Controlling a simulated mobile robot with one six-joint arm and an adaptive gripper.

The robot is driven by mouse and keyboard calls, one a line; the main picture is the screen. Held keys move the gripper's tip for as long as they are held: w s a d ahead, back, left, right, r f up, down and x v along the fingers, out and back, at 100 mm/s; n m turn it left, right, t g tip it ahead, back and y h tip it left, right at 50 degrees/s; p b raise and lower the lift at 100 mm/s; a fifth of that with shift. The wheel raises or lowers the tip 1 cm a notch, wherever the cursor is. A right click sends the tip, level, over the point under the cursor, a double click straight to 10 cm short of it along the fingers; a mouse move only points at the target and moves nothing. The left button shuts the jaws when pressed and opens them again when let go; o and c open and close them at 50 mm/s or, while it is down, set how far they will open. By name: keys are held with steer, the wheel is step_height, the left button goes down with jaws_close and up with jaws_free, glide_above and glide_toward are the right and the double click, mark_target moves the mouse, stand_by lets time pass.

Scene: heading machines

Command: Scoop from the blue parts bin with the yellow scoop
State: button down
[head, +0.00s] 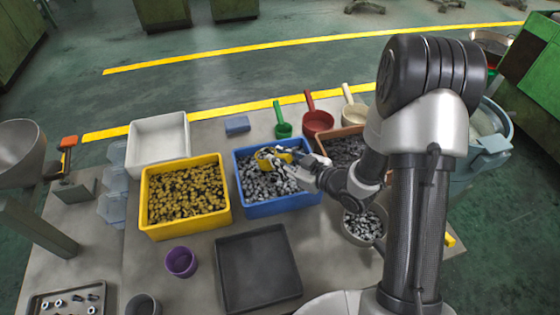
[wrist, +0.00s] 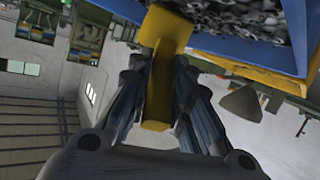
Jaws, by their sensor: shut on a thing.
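The blue parts bin (head: 282,207) stands on the table in the middle of the head view, filled with grey metal parts (head: 262,186). Its blue wall also shows at the top of the wrist view (wrist: 225,48). The yellow scoop (head: 266,153) is over the parts near the bin's far side, and grey parts show at its bowl. My gripper (head: 300,170) reaches in over the bin from the right. In the wrist view my gripper (wrist: 158,95) is shut on the scoop's yellow handle (wrist: 158,85). The scoop's bowl is mostly hidden there, and I cannot tell how deep it sits.
A yellow bin (head: 190,228) of brassy parts stands left of the blue bin. A dark tray (head: 255,268) and a purple cup (head: 181,262) lie in front. Green (head: 283,129), red (head: 317,122) and cream (head: 354,112) scoops stand behind. A brown bin (head: 343,133) is close on the right.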

steer(key=shift+t+y, duration=0.4)
steer(key=shift+t, duration=0.2)
steer(key=shift+s+d+r+p, duration=0.15)
steer(key=shift+s+r+p, duration=0.1)
steer(key=shift+r, duration=1)
steer(key=shift+s+d+r+p, duration=0.15)
steer(key=shift+r+p, duration=0.15)
steer(key=shift+r, duration=0.95)
steer(key=shift+s+d+r+p, duration=0.15)
steer(key=shift+r+p, duration=0.1)
steer(key=shift+r, duration=1)
